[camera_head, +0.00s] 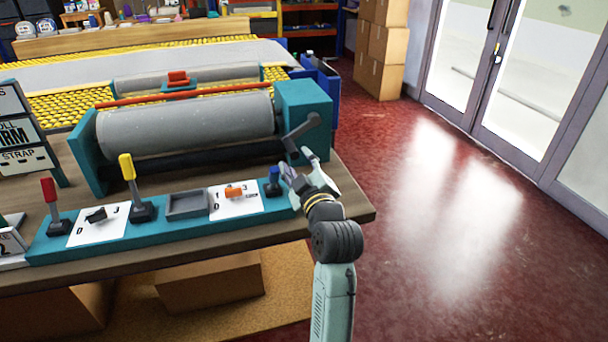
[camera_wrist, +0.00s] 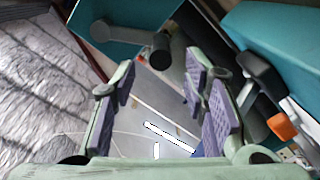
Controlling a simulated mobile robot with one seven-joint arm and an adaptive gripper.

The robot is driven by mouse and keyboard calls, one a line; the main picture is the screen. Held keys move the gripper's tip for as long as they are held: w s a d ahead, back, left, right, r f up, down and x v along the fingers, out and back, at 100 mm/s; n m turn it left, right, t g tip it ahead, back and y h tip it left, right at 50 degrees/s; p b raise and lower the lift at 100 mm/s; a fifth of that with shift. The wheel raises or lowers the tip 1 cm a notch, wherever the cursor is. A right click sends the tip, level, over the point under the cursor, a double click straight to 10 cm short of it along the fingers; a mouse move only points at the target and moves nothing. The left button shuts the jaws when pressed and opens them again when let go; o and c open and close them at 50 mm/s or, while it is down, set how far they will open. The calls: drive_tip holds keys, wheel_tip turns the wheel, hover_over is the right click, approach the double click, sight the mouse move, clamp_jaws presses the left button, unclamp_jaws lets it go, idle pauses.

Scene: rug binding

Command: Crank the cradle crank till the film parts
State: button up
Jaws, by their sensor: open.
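The cradle crank (camera_head: 300,135) is a dark grey arm on the teal end block (camera_head: 305,105) at the right end of the roll cradle. Its arm and dark round handle (camera_wrist: 160,50) show in the wrist view, beyond my fingertips. My gripper (camera_head: 297,162) is open just below and in front of the crank. In the wrist view my gripper (camera_wrist: 165,90) has its padded fingers spread, with no object between them. The crank handle appears apart from the fingers. A grey roll (camera_head: 190,125) lies in the cradle. I cannot tell where the film's edge is.
A teal control strip (camera_head: 160,215) along the table front carries a red lever (camera_head: 49,190), a yellow lever (camera_head: 128,168), a blue-topped lever (camera_head: 273,175) and an orange switch (camera_head: 233,192). My gripper is close to the blue one. The red floor (camera_head: 430,200) at right is clear.

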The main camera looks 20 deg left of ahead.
drive_tip(key=v, duration=0.5)
drive_tip(key=shift+s+d, duration=0.1)
drive_tip(key=shift+s, duration=0.05)
idle(1.6)
